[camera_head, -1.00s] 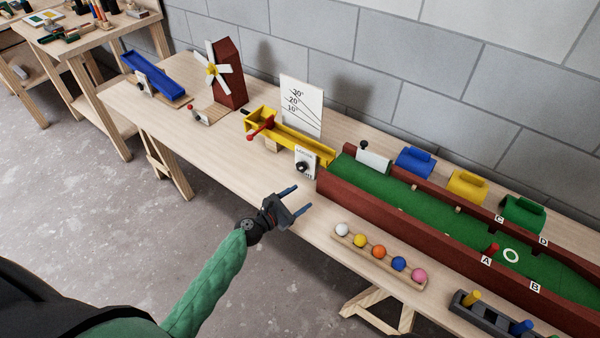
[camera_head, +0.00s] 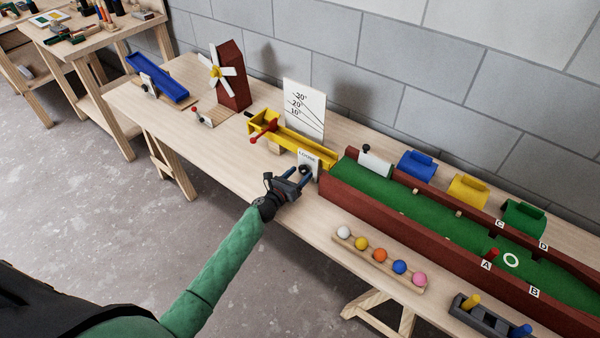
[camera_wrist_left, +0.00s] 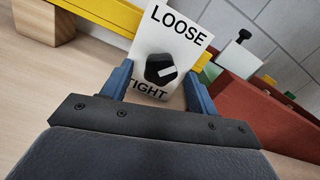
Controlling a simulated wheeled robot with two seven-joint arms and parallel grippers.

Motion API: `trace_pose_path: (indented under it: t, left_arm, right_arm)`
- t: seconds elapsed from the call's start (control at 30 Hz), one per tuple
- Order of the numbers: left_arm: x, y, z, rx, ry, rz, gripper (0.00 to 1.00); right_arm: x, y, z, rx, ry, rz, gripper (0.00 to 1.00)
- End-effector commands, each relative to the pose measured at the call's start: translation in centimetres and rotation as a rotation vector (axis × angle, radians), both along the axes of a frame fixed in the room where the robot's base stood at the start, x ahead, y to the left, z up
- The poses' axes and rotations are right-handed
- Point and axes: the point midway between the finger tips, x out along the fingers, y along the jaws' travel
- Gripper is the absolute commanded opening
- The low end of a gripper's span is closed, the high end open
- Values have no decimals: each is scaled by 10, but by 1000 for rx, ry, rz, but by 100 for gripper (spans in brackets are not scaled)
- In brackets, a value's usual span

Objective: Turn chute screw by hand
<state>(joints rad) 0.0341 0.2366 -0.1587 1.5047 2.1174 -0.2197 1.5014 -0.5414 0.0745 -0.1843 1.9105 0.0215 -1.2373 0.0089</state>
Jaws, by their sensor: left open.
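The chute screw is a black knob (camera_wrist_left: 160,69) with a white pointer mark, on a white plate (camera_wrist_left: 172,38) lettered LOOSE above and TIGHT below. In the head view the knob (camera_head: 304,170) is partly hidden by my gripper. The yellow chute (camera_head: 300,144) runs behind the plate beside a white angle board (camera_head: 304,108). My left gripper (camera_head: 299,176) is open in front of the knob. In the left wrist view its blue fingers (camera_wrist_left: 157,80) stand either side of the knob, apart from it as far as I can tell. My right gripper is not seen.
A red-walled green course (camera_head: 420,213) stands right of the plate. A rack of coloured balls (camera_head: 379,257) lies at the table's front edge. A pinwheel tower (camera_head: 232,78) and a blue trough (camera_head: 157,77) stand left.

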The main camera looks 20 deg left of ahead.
Motion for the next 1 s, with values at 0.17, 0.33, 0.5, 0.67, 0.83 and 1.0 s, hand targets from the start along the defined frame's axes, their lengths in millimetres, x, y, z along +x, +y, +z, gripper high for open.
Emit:
trace_pose_path:
  t: [0.17, 0.33, 0.5, 0.67, 0.83, 1.0]
  left_arm:
    - [8, -3, 0, 0, 0, 0, 60]
    - [9, -3, 0, 0, 0, 0, 60]
    - [9, -3, 0, 1, 0, 0, 46]
    - [9, -3, 0, 1, 0, 0, 15]
    - [9, -3, 0, 6, -2, 0, 15]
    - [9, -3, -1, 41, -15, 0, 15]
  right_arm:
    - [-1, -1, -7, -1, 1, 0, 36]
    - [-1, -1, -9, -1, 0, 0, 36]
    - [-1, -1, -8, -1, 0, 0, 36]
    - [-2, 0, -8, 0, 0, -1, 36]
    - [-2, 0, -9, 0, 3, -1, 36]
    - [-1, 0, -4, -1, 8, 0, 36]
